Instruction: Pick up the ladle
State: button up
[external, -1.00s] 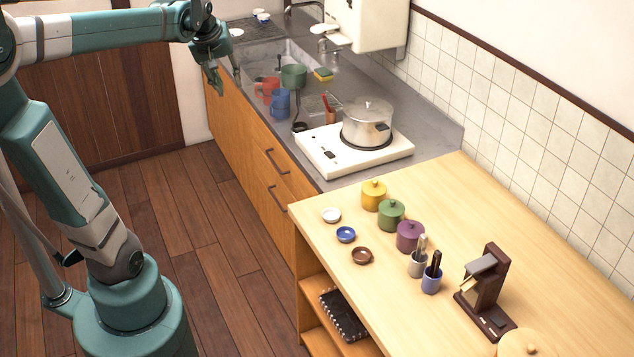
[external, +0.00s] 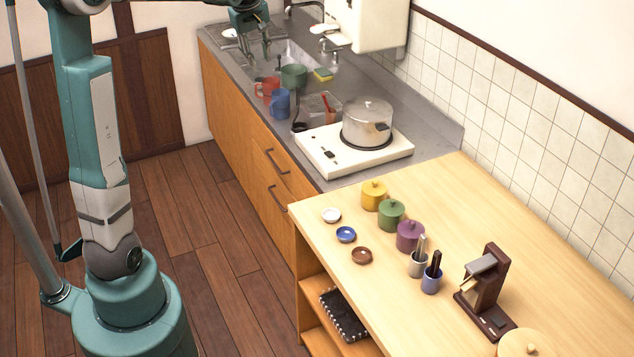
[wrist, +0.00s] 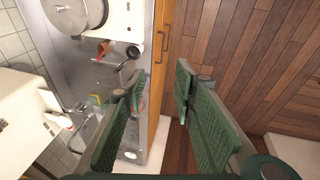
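The ladle (external: 298,125) is dark, with a round bowl, and lies on the grey counter beside the white stove. My gripper (external: 259,57) is at the far end of the counter, above the sink area and beyond the cups, apart from the ladle. In the wrist view its two green fingers (wrist: 160,76) are spread wide with nothing between them.
A red cup (external: 266,87), a blue cup (external: 281,102) and a green pot (external: 293,76) stand close behind the ladle. A lidded pot (external: 367,124) sits on the white stove (external: 330,158). Open floor lies left of the counter.

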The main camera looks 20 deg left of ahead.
jog(key=w+d+f+n+g+p, duration=0.15)
jog(key=w+f+n, duration=0.45)
jog(key=w, duration=1)
jog(key=n+g, duration=0.2)
send_over(298, 104)
jog(key=f, duration=1.4)
jog(key=shift+w+a+p, duration=0.25)
jog(key=shift+w+p, duration=0.15)
jog(key=shift+w+f, duration=0.2)
jog(key=shift+f, duration=0.25)
jog(key=shift+f, duration=0.1)
jog(key=shift+f, duration=1.15)
jog(key=shift+f, duration=0.1)
jog(key=shift+s+d+f+p, duration=0.1)
jog(key=shift+f+p, duration=0.1)
jog(key=shift+f, duration=1.05)
jog(key=shift+s+d+f+p, duration=0.1)
jog(key=shift+f+p, duration=0.1)
jog(key=shift+f, duration=1.05)
